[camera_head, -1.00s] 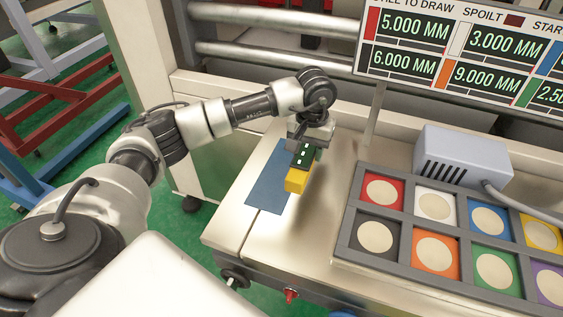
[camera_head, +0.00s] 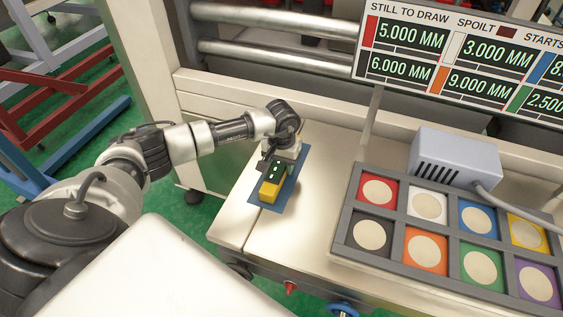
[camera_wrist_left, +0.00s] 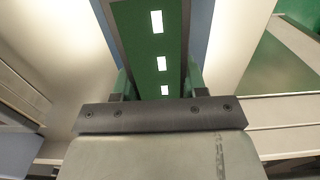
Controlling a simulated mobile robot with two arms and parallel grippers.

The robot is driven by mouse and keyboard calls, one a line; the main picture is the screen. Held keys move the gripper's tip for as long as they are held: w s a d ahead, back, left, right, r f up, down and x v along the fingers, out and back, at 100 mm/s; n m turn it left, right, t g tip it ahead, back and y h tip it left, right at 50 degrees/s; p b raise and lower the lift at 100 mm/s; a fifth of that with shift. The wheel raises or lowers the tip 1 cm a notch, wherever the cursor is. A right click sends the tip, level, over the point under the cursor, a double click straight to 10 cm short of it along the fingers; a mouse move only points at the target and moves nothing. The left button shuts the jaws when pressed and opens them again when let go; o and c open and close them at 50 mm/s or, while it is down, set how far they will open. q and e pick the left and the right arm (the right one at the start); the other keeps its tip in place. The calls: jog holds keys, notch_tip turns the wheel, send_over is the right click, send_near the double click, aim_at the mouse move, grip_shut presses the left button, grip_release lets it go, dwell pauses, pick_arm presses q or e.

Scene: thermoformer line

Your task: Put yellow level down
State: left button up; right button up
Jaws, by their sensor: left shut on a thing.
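The yellow level (camera_head: 269,192) is a yellow block with a dark green top bearing white marks. My left gripper (camera_head: 278,168) is shut on its far part, and the yellow end points toward the front of the bench. The level lies over the blue mat (camera_head: 285,202), roughly in line with it. I cannot tell whether its underside touches the mat. In the left wrist view the level's green top (camera_wrist_left: 148,45) with white windows runs between the fingers of my left gripper (camera_wrist_left: 158,85), with a blue strip of mat (camera_wrist_left: 200,25) beside it. My right gripper is not in view.
A grey rack (camera_head: 345,228) of coloured squares with round discs stands to the right, with a grey vented box (camera_head: 455,160) behind it. A display board (camera_head: 460,60) is above. Bare metal bench top (camera_head: 305,235) lies between mat and rack.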

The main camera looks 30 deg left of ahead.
pick_arm(q)
jog(key=shift+f+b, duration=0.15)
jog(key=shift+b, duration=0.15)
jog(key=o, duration=0.9)
jog(key=shift+o, duration=1.1)
